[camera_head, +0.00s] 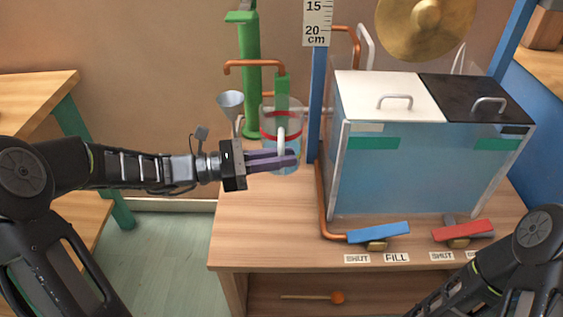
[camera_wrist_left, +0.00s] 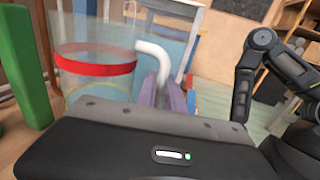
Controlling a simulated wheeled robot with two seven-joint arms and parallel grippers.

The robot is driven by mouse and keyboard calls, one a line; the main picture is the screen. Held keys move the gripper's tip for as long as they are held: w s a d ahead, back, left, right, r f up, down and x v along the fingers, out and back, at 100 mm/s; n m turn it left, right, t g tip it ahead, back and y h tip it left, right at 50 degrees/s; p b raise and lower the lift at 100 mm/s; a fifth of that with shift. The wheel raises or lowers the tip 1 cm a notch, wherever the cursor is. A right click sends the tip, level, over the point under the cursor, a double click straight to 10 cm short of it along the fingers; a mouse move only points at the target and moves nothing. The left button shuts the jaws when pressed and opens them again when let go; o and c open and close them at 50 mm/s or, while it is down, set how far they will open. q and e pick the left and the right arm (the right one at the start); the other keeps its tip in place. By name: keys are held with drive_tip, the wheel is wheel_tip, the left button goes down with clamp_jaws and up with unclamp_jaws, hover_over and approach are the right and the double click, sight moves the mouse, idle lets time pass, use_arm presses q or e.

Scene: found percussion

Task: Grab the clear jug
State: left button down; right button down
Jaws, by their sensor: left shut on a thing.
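The clear jug (camera_head: 270,122) has a red band and a white handle (camera_head: 281,138). It stands at the left end of the wooden bench, beneath a copper spout. My left gripper (camera_head: 290,159) reaches in from the left with its purple fingers at the handle, shut on it. In the left wrist view the jug (camera_wrist_left: 93,72) is at the left, and its white handle (camera_wrist_left: 155,58) runs down to the purple fingers (camera_wrist_left: 165,95). The jug's base is partly hidden by the gripper. My right arm shows at the lower right, but its gripper is out of view.
A clear tank (camera_head: 400,170) with white and black lids stands right of the jug. A blue lever (camera_head: 378,232) and a red lever (camera_head: 463,230) sit at the bench front (camera_head: 250,230). A green pump (camera_head: 249,70) and a funnel (camera_head: 230,101) are close behind the jug.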

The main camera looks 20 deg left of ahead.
sight(281, 144)
use_arm(q)
drive_tip(key=shift+r, duration=1.05)
